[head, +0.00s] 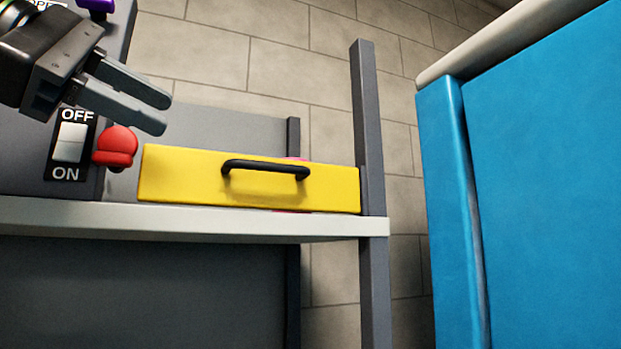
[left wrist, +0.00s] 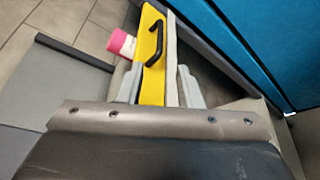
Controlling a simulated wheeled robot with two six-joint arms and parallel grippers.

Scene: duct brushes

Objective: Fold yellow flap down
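The yellow flap (head: 190,177) stands upright along the front edge of the pale shelf (head: 200,219), with a black handle (head: 265,168) on its face. The flap (left wrist: 152,85) and its handle (left wrist: 155,42) also show in the left wrist view, between my fingers in the picture. My left gripper (head: 168,112) is open and empty, above and left of the flap, apart from it. Its fingers (left wrist: 160,92) show spread in the left wrist view. My right gripper is in neither view.
A pink-and-white object (left wrist: 121,43) is behind the flap. An OFF/ON switch (head: 70,142) and a red knob (head: 116,146) sit left of the flap. A grey post (head: 368,140) stands at its right end. A large blue panel (head: 540,190) fills the right side.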

